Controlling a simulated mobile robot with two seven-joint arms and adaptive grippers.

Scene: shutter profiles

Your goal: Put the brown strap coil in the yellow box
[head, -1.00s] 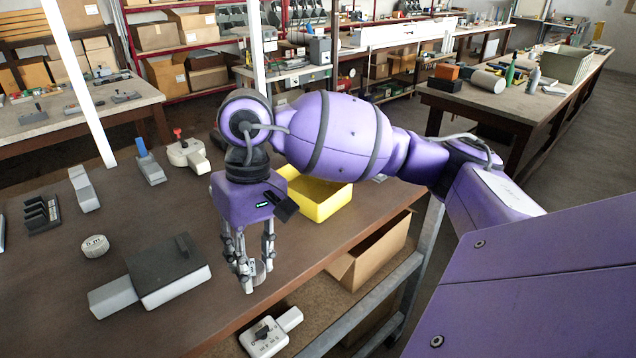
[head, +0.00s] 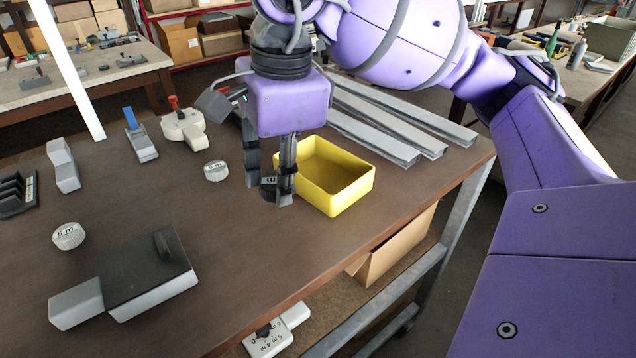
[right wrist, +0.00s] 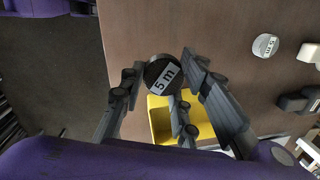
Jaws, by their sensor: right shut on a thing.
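My right gripper (head: 272,196) is shut on a dark round strap coil (head: 269,188) with a white "5 m" label. The coil looks nearly black; I cannot tell if it is brown. In the right wrist view the coil (right wrist: 158,72) sits between the fingertips of my right gripper (right wrist: 160,75). The yellow box (head: 345,197) stands on the table, open at the top, and looks empty where I see inside. The gripper and coil are at its left side in the head view, partly in front of it. My left gripper is out of view.
Two pale coils (head: 68,236) (head: 215,170) lie on the brown table (head: 230,250). A black-topped grey block (head: 150,275) is at front left. Long grey profiles (head: 385,125) lie behind the box. A cardboard box (head: 395,245) is below the table edge.

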